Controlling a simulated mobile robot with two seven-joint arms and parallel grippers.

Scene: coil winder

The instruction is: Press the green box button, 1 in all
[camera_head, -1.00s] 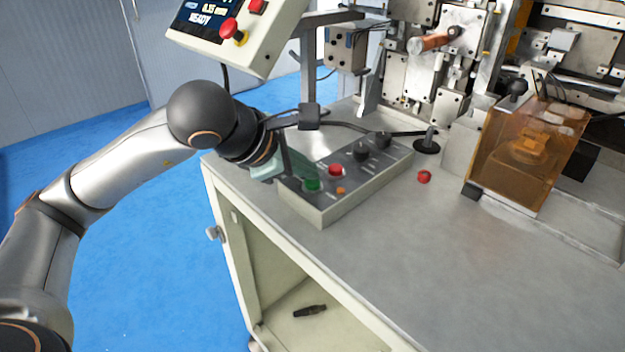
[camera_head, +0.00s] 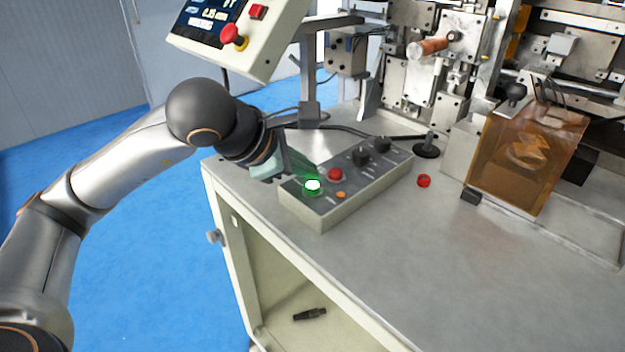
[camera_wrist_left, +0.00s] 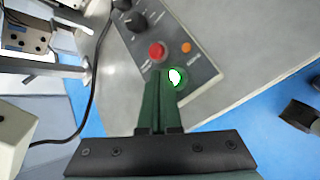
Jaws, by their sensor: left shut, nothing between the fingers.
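The green box button (camera_head: 313,185) is on the near left end of the grey control box (camera_head: 345,205) and is brightly lit, with a white centre. It also shows in the left wrist view (camera_wrist_left: 177,79). My left gripper (camera_head: 308,172) is shut and empty. In the left wrist view its green fingers (camera_wrist_left: 163,76) lie together, with their tips right beside the lit button; whether they touch it I cannot tell. My right gripper is not in view.
The red button (camera_head: 335,174), a small orange light (camera_head: 340,195) and black knobs (camera_head: 361,155) share the box. An orange clear guard (camera_head: 528,165) stands right. The bench front is clear.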

